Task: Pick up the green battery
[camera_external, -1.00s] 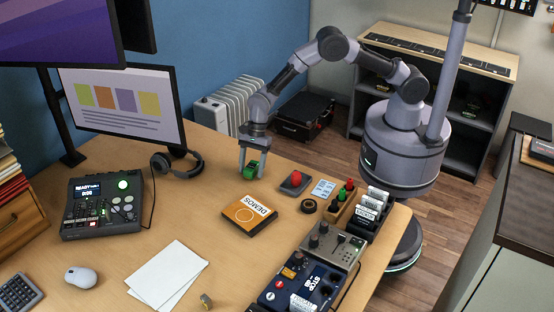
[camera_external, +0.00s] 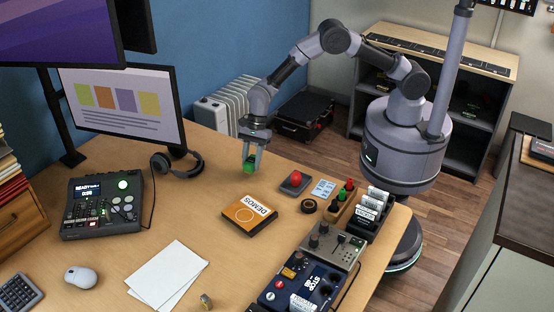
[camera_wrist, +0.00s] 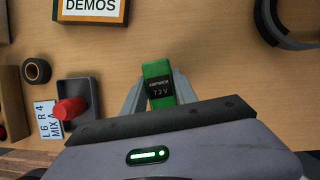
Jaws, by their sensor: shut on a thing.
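The green battery (camera_external: 250,165) is between the two fingers of my gripper (camera_external: 250,168), near the far edge of the desk. In the wrist view the battery (camera_wrist: 158,80) is green with a dark label reading 7.2 V. My gripper (camera_wrist: 160,97) is shut on it, with a finger on each side. The battery appears to be held above the desk top, though the gap beneath it is hard to judge.
An orange DEMOS box (camera_external: 249,215) lies in front of the gripper. A grey tray with a red knob (camera_external: 296,181) and a black tape roll (camera_external: 308,206) lie to the right. Headphones (camera_external: 177,164) rest to the left. Bare desk surrounds the gripper.

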